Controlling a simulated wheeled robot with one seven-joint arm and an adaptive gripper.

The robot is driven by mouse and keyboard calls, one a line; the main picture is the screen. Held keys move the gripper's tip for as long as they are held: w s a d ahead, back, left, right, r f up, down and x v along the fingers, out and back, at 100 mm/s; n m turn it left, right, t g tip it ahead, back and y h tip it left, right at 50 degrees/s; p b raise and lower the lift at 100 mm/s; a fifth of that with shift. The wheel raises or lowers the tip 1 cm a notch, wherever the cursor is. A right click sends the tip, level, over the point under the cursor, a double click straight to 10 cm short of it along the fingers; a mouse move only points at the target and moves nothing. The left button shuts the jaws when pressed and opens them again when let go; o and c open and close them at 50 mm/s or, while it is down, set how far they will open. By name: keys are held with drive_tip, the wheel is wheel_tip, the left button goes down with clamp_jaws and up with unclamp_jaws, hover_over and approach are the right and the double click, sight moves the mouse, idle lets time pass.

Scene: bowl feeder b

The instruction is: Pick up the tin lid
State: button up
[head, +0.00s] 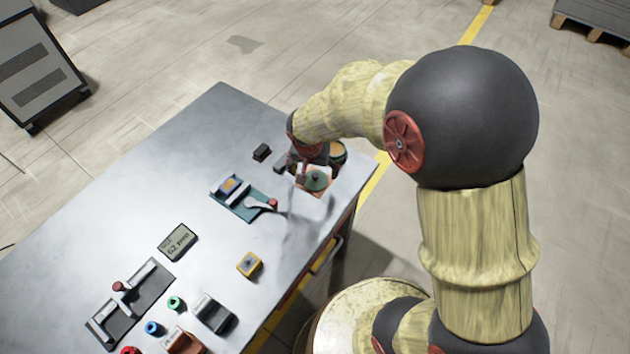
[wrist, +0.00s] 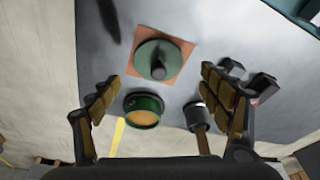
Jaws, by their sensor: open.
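The tin lid is a green disc with a dark knob on top. It lies on an orange square mat (wrist: 185,50) in the wrist view (wrist: 146,53), and also shows near the table's far right corner in the head view (head: 317,181). My gripper (wrist: 160,82) is open and empty. Its two fingers are spread apart, with the lid lying beyond the fingertips in the wrist view. A green tin (wrist: 143,111) with an orange-brown inside stands beside the mat; it is partly hidden by my gripper in the head view (head: 338,152).
A dark cylinder with a wooden handle (wrist: 197,116) is near the right finger, and small dark blocks (wrist: 264,86) lie farther right. A teal lever fixture (head: 240,197), a display (head: 178,242) and a yellow button box (head: 249,264) stand on the grey table (head: 130,215).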

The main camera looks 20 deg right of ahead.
sight(315, 175)
drive_tip(key=b+x, duration=0.1)
drive_tip(key=x, duration=0.3)
drive_tip(key=shift+f, duration=0.15)
drive_tip(key=shift+c, duration=1.3)
drive_tip(key=shift+s, duration=0.1)
drive_tip(key=c, duration=0.9)
